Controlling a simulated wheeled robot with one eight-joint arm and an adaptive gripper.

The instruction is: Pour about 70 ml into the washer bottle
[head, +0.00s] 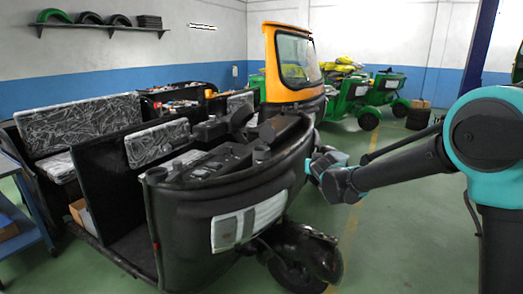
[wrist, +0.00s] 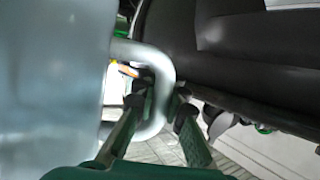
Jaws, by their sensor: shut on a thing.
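A large pale grey jug (wrist: 55,80) fills the left of the wrist view, with a curved handle (wrist: 160,85) on its right side. My gripper (wrist: 158,110) has its two fingers on either side of this handle and is shut on it. In the head view my gripper (head: 318,165) shows at the right of the black rickshaw front (head: 205,215). I cannot make out the jug in the head view. I cannot pick out the washer bottle with certainty in either view. The jug's mouth and what is in it are out of sight.
The open rickshaw front has dark parts along its top and a front wheel (head: 298,270) below. A yellow cab (head: 290,60) and green rickshaws (head: 385,90) stand behind. A blue shelf unit (head: 25,205) is at the left. The green floor (head: 400,235) at the right is clear.

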